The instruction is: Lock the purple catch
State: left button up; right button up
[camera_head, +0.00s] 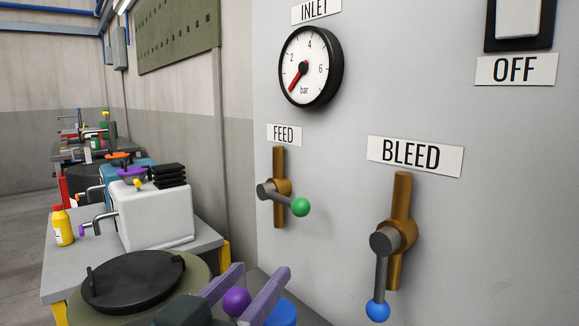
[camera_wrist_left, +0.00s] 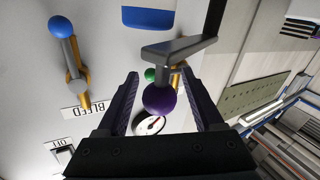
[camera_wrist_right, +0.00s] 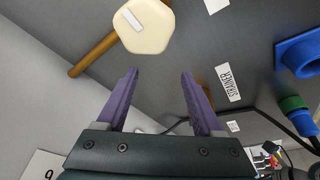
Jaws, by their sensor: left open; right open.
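A purple ball knob (camera_head: 236,300) shows at the bottom of the head view, between the two fingers of my left gripper (camera_head: 254,277). In the left wrist view the purple knob (camera_wrist_left: 160,100) sits on a dark grey cranked handle (camera_wrist_left: 180,46), also between the fingers. A gap shows on each side, so my left gripper is open around the knob and not closed on it. What the handle is mounted on is mostly hidden. My right gripper (camera_wrist_right: 159,75) is open and empty in the right wrist view; it is outside the head view.
The grey panel carries the FEED valve with a green knob (camera_head: 300,207), the BLEED valve with a blue knob (camera_head: 377,310) and a gauge (camera_head: 308,67). A bench with a white box (camera_head: 152,215) stands left. A cream hexagonal piece (camera_wrist_right: 145,25) lies beyond my right fingers.

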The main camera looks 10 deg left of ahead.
pick_arm(q)
notch_tip(320, 180, up, 20)
jog(key=p, duration=0.4)
jog(key=shift+f, duration=0.1)
jog(key=shift+c, duration=0.3)
